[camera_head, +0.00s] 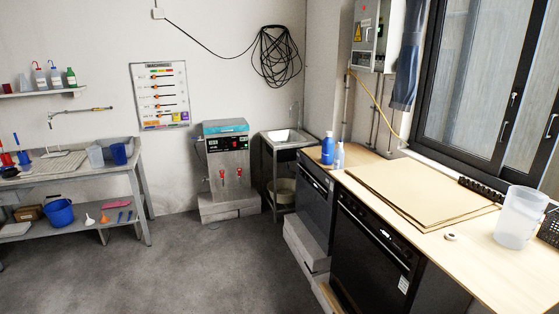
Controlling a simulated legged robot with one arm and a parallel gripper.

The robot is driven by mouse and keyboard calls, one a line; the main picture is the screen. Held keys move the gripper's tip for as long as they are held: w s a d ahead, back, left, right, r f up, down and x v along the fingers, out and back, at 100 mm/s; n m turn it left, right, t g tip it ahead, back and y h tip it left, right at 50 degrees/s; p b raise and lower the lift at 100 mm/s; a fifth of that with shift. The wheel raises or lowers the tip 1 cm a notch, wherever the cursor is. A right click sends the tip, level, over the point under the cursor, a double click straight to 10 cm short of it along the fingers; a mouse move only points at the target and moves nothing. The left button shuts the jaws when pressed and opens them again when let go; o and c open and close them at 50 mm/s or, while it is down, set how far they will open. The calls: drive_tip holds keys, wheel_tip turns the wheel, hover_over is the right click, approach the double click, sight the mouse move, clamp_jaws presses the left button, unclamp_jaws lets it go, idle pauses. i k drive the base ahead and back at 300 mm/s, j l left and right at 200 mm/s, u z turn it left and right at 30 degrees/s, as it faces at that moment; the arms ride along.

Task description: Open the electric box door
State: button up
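A grey electric box (369,36) is mounted high on the wall in the corner, left of the window. It carries a yellow warning sign and small red and green marks on its front. Its door looks closed, but its top is cut off by the picture edge. Conduits and a yellow cable run down from its underside. My gripper is not in view.
A wooden counter (470,212) with boards (420,190), a clear jug (516,218) and blue bottles (328,148) stands below the box, over black appliances (366,257). A water boiler (228,160) and sink (287,139) are at the back. The grey floor (190,270) is clear in the middle.

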sight(366, 14)
drive_tip(key=i+u, duration=0.2)
drive_tip(key=i, duration=1.65)
